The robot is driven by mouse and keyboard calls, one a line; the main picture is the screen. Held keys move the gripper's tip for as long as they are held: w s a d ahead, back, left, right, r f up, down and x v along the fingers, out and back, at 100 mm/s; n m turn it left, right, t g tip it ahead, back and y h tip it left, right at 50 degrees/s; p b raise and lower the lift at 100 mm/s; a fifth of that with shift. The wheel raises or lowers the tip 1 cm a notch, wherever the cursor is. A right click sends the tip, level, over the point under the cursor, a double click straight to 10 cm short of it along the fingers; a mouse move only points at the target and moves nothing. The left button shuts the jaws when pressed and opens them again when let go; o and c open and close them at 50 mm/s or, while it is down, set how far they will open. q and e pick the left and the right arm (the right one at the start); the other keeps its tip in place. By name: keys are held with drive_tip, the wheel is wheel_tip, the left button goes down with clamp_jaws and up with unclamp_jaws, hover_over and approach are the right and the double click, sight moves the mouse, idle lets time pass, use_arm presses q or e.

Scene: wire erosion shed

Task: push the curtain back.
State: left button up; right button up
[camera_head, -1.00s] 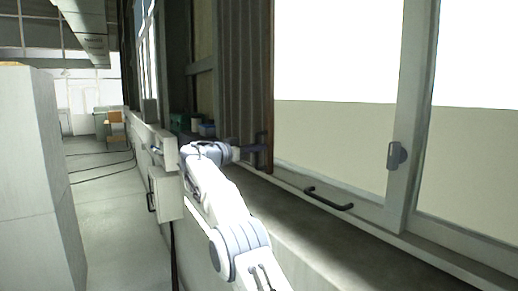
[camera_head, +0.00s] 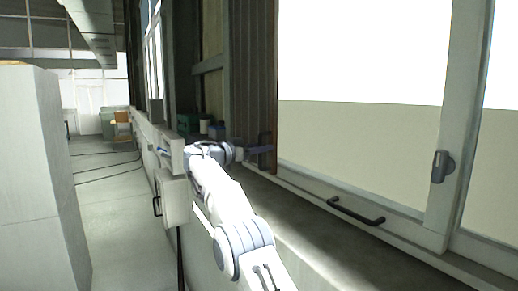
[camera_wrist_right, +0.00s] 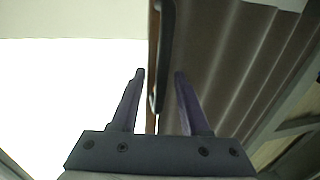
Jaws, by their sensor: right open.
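The brown pleated curtain (camera_head: 251,75) hangs bunched at the left side of the bright window in the head view. Its near edge carries a reddish-brown bar with a dark upright handle (camera_head: 265,139). My right gripper (camera_head: 259,149) is at the lower part of this edge, its jaws open. In the right wrist view the two fingers (camera_wrist_right: 159,75) stand apart, with the edge bar and the dark handle (camera_wrist_right: 164,45) between them in the picture. The pleats of the curtain (camera_wrist_right: 232,60) lie to the right there. Contact cannot be told. My left gripper is out of view.
The window sill (camera_head: 310,222) runs along the right, below a window frame with a black pull handle (camera_head: 355,211) and a grey latch (camera_head: 442,166). Small containers (camera_head: 205,127) stand beyond the curtain. A pale cabinet (camera_head: 40,180) is on the left, with open floor between.

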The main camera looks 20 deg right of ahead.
drive_tip(key=b+v, duration=0.3)
drive_tip(key=v, duration=0.7)
drive_tip(key=shift+a, duration=0.2)
drive_tip(key=shift+s, duration=0.1)
drive_tip(key=s+a+f+n+t+y, duration=0.2)
drive_tip(key=a+f+n+t+y, duration=0.1)
drive_tip(key=a+f+n+y, duration=0.5)
drive_tip(key=s+a+f+n+g+y, duration=0.2)
drive_tip(key=s+a+f+n+y, duration=0.2)
drive_tip(key=s+a+f+n, duration=0.5)
drive_tip(key=s+a+f+n+g+y, duration=0.1)
drive_tip(key=s+f, duration=0.4)
drive_tip(key=s, duration=0.7)
drive_tip(key=s+a+f+n+g+y, duration=0.1)
drive_tip(key=s+f, duration=0.4)
drive_tip(key=s, duration=0.7)
drive_tip(key=s+a+f+n+g+y, duration=0.1)
drive_tip(key=s+f+g+y, duration=0.3)
drive_tip(key=s, duration=0.8)
drive_tip(key=shift+a+f+n, duration=0.15)
drive_tip(key=shift+f+n, duration=0.5)
drive_tip(key=shift+n, duration=0.25)
